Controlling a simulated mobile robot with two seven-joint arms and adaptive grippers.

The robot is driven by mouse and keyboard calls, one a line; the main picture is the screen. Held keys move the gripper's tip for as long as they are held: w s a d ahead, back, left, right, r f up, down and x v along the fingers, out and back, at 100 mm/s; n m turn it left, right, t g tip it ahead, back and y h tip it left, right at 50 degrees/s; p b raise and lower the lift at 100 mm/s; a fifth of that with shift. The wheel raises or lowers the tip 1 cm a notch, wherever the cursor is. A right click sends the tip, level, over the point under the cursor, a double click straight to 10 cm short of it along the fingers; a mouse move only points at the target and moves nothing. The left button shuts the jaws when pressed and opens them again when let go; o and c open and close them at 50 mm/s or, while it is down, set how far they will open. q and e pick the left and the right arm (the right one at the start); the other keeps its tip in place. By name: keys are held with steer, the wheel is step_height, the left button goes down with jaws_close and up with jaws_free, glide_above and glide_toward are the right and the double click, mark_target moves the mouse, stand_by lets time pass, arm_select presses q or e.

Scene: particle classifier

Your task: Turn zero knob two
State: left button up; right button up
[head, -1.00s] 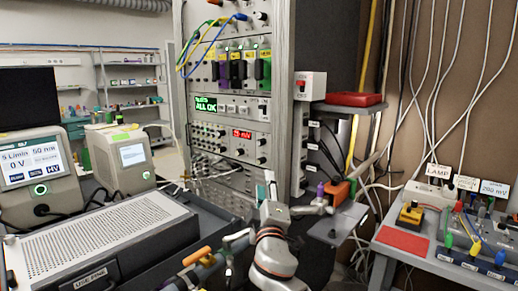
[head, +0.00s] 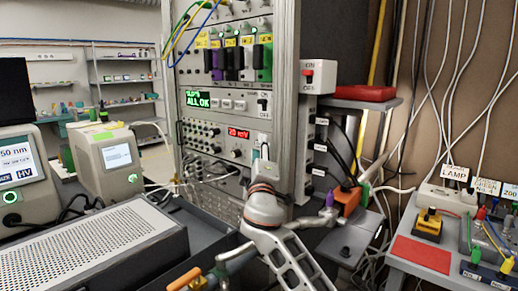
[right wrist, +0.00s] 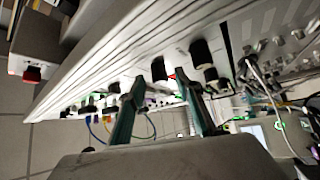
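The instrument rack (head: 297,120) stands in the middle of the head view. One panel has a red display (head: 238,133) that seems to read 20 mV, with small black knobs around it. My right gripper (head: 262,158) is raised in front of this panel's right side and partly hides it. In the right wrist view, the gripper's two teal-grey fingers (right wrist: 160,98) are apart and empty. A black knob (right wrist: 158,68) lies just beyond the gap between the fingertips. Two more black knobs (right wrist: 205,62) are to its right. I cannot tell which is zero knob two. My left gripper is not visible.
A panel with a green "ALL OK" display (head: 199,100) is above. A white box with a red switch (head: 308,75) is on the rack's right side. A perforated grey case (head: 90,250) fills the lower left. A bench with a red mat (head: 421,254) is at right.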

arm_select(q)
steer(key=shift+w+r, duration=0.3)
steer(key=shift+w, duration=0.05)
arm_select(e)
steer(key=shift+w+r, duration=0.15)
steer(key=shift+w, duration=0.45)
jaws_close()
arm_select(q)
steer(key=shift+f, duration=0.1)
arm_select(e)
steer(key=shift+r, duration=0.1)
